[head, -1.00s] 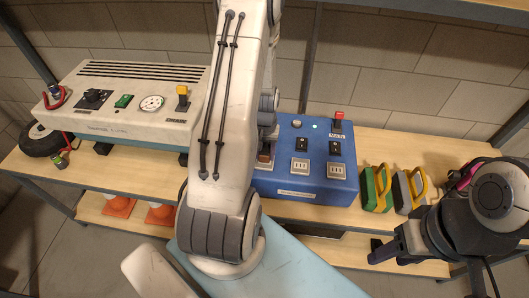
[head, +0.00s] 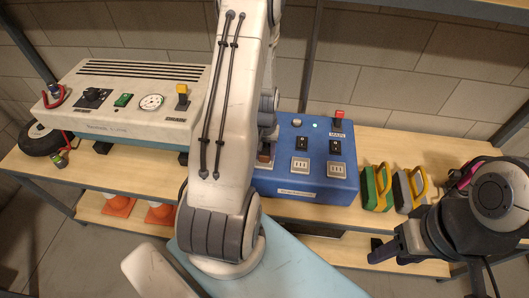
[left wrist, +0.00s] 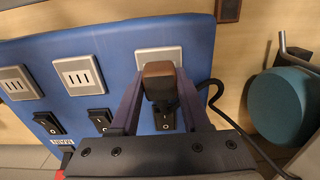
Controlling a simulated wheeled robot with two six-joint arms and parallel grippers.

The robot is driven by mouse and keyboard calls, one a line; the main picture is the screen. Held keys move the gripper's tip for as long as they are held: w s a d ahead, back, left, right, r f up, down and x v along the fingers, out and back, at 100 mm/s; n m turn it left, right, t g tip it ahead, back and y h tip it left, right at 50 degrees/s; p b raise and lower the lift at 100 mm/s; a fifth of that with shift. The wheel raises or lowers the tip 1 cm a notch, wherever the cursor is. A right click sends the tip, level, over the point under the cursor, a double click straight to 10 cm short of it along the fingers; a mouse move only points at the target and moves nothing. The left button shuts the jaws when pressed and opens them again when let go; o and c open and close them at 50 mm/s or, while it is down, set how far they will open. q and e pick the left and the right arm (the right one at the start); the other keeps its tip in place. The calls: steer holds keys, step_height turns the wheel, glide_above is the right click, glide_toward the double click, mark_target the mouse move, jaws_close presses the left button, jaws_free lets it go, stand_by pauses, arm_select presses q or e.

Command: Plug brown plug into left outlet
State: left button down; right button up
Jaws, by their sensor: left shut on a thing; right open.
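The brown plug (left wrist: 158,78) is between the fingers of my left gripper (left wrist: 160,108), which is shut on it. In the left wrist view the plug covers part of a pale outlet (left wrist: 172,52), the rightmost there. This is the left outlet in the head view, where my arm largely hides it. I cannot tell whether the plug is inserted or just in front of it. The outlets sit on a blue power box (head: 310,194). My right gripper (head: 374,251) is open and empty at the lower right, away from the box.
Two more outlets (head: 300,166) (head: 337,170) and black rocker switches (head: 302,145) are on the box. A black cord (left wrist: 240,132) runs from the plug, near a teal round object (left wrist: 282,106). Yellow-handled blocks (head: 378,188) stand right of the box, a cream device (head: 140,95) left.

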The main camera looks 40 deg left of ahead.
arm_select(q)
steer(key=shift+f, duration=0.3)
steer(key=shift+c, duration=1.4)
jaws_free()
step_height(320, 180, up, 11)
steer(key=shift+f+b, duration=0.2)
steer(key=shift+b, duration=0.45)
